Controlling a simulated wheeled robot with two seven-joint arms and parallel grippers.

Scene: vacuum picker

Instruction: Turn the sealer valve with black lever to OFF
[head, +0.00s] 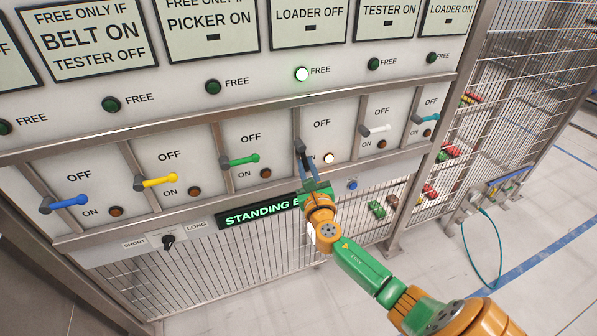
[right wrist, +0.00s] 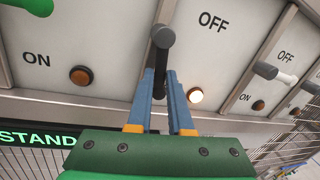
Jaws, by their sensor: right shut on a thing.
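The black lever (head: 299,147) is on a panel marked OFF, and the ON lamp (head: 328,157) at its lower right is lit. My right gripper (head: 309,171) reaches up to the lever from below. In the right wrist view, the dark rounded knob (right wrist: 163,37) of the lever shows just beyond the blue fingers (right wrist: 161,86), which are shut on the lever. The fingers hide part of the lever. My left gripper is not in view.
Blue (head: 66,202), yellow (head: 157,180) and green (head: 240,161) levers stand to the left, white (head: 375,130) and teal (head: 426,118) ones to the right. The green FREE lamp (head: 301,74) above the black lever's panel is lit. A black SHORT/LONG knob (head: 168,241) sits below.

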